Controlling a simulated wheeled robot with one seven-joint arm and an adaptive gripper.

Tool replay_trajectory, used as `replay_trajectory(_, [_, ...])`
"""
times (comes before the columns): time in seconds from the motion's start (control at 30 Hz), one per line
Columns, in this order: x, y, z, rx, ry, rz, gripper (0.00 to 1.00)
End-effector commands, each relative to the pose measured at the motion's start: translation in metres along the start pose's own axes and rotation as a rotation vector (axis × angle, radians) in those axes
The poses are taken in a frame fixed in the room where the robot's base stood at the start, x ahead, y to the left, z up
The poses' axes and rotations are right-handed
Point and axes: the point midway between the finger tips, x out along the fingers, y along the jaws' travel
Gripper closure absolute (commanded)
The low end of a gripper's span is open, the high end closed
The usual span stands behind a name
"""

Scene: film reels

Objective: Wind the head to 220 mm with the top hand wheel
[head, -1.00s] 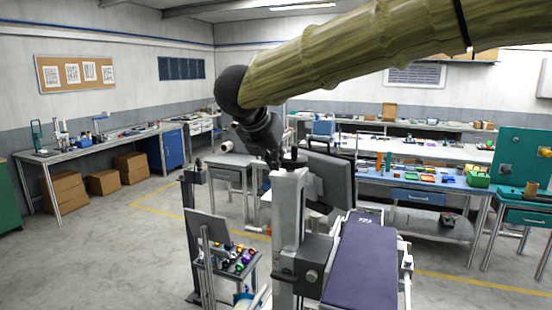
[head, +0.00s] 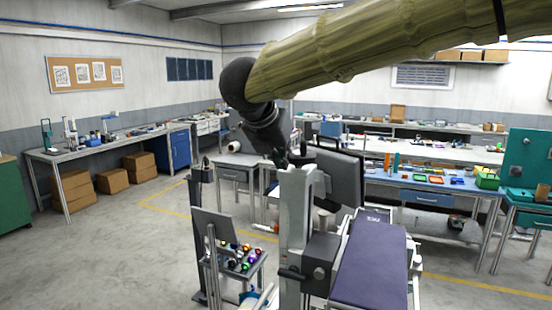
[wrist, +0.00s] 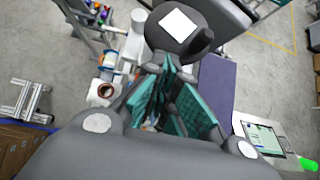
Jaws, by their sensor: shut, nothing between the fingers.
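The machine's upright light-grey column (head: 296,225) stands near the middle of the head view, with a dark block and a purple padded table (head: 370,262) at its right. My gripper (head: 281,158) is at the column's top, and its fingers are hard to make out there. In the wrist view my gripper (wrist: 167,92) has teal-padded fingers, shut and empty. A dark round part with a white square (wrist: 180,27), probably the top hand wheel, is just beyond the fingertips; I cannot tell whether they touch. No 220 mm reading is legible.
A dark monitor (head: 338,178) stands close behind the column. A small stand with coloured knobs (head: 240,258) is at its left. Workbenches (head: 430,180) line the back. Open floor (head: 110,255) lies to the left.

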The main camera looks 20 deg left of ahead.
Motion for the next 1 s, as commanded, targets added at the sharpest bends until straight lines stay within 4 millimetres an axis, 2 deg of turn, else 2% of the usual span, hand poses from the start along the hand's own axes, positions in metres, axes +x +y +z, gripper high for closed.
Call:
replay_trajectory(0.53, [0.002,-0.033,0.003,0.001,0.0,0.0,1.0])
replay_trajectory(1.0, [0.002,-0.036,0.003,-0.001,0.0,0.0,1.0])
